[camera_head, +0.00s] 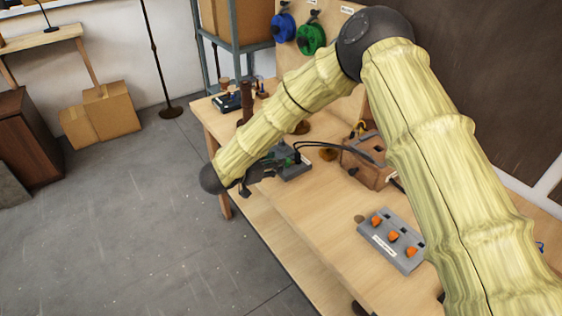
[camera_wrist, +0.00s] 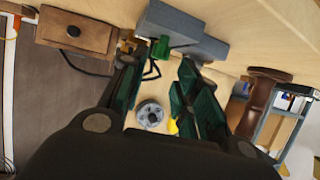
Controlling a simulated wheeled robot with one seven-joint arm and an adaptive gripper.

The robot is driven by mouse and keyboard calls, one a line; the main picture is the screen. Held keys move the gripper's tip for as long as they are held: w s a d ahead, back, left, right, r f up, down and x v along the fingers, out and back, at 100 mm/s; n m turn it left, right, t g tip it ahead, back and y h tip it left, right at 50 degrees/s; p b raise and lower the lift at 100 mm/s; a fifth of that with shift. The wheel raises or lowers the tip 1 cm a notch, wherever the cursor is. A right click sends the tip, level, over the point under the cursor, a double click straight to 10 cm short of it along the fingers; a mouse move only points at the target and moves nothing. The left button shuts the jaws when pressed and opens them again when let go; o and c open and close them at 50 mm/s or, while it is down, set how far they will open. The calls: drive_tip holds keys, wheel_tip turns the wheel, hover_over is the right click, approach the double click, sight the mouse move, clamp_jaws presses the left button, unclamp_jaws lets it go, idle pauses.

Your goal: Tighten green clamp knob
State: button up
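The green clamp knob (camera_wrist: 161,47) shows in the wrist view against a grey clamp block (camera_wrist: 178,22). In the head view the green knob (camera_head: 288,162) is small, on the grey clamp (camera_head: 297,171) near the table's front edge. My gripper (camera_wrist: 164,60) is open, its dark green-lined fingers spread apart. The knob lies between the fingertips or just beyond them; contact cannot be told. In the head view my gripper (camera_head: 268,168) reaches the clamp from the left, and my arm hides part of the bench.
The wooden workbench (camera_head: 310,235) holds a brown box (camera_head: 366,160) with black cables and a grey panel with orange knobs (camera_head: 392,238). A brown post (camera_head: 246,103) stands behind my forearm. Blue (camera_head: 284,27) and green (camera_head: 311,38) spools hang at the back. Floor left of the bench is open.

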drive_tip(key=shift+v, duration=2.85)
